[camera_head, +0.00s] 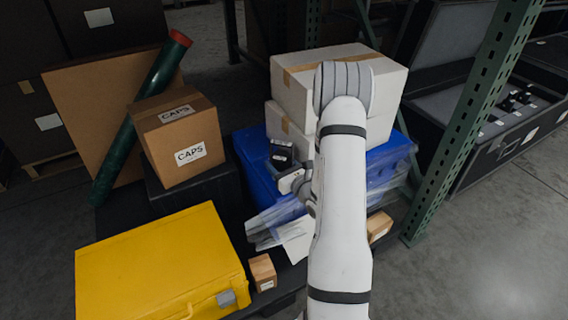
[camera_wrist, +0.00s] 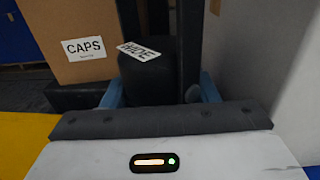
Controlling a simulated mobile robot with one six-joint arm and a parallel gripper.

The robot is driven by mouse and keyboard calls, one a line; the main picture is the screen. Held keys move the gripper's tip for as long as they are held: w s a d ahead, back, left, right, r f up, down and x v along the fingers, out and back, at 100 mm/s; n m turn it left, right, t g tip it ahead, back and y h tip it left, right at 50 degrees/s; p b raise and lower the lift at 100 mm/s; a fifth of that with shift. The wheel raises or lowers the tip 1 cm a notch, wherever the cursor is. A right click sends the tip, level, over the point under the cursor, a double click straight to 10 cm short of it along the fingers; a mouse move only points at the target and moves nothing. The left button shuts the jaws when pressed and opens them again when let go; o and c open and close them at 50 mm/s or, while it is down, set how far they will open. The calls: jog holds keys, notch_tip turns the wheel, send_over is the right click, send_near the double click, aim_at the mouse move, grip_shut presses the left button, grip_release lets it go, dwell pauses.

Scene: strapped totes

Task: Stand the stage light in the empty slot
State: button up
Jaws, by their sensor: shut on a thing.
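A black rounded stage light (camera_wrist: 150,82) with a white label reading WIDE sits between the blue fingers of my gripper (camera_wrist: 160,94) in the wrist view. The gripper is shut on it. In the head view my gripper (camera_head: 290,178) is left of my forearm, in front of the white boxes and above the blue tote. The dark light (camera_head: 281,153) shows only in small part there. An open black case (camera_head: 478,168) with a grey interior lies at the far right and holds several small dark items. I cannot make out an empty slot in it.
Two stacked white boxes (camera_head: 293,80) stand on a strapped blue tote (camera_head: 250,150). A CAPS carton (camera_head: 165,120), a green tube (camera_head: 130,140) and a yellow case (camera_head: 150,265) are at left. A green rack post (camera_head: 465,140) stands before the open case. Grey floor is free at lower right.

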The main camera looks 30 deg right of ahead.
jog(key=o, duration=1.5)
jog(key=shift+f, duration=0.1)
jog(key=shift+c, duration=0.2)
